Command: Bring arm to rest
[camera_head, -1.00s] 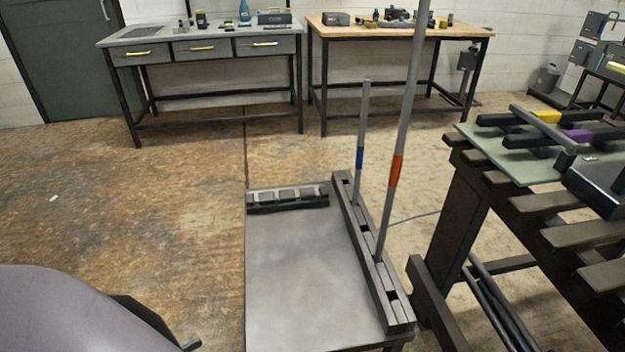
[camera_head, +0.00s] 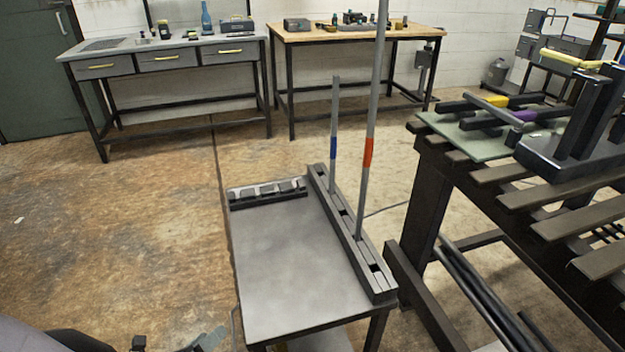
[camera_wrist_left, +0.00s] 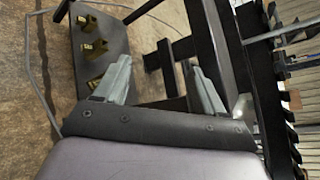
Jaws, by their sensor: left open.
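My left gripper (camera_head: 175,341) is at the bottom left of the head view, mostly cut off by the lower edge. In the left wrist view my left gripper (camera_wrist_left: 157,72) has its two grey fingers spread apart with nothing held between them. It is left of the low grey table (camera_head: 285,265) in the head view, apart from its top. My right gripper is not seen.
A dark slotted rail (camera_head: 348,240) on the low table holds an upright pole with a blue band (camera_head: 333,146) and a taller one with a red band (camera_head: 368,152). A slatted dark bench (camera_head: 520,195) stands right.

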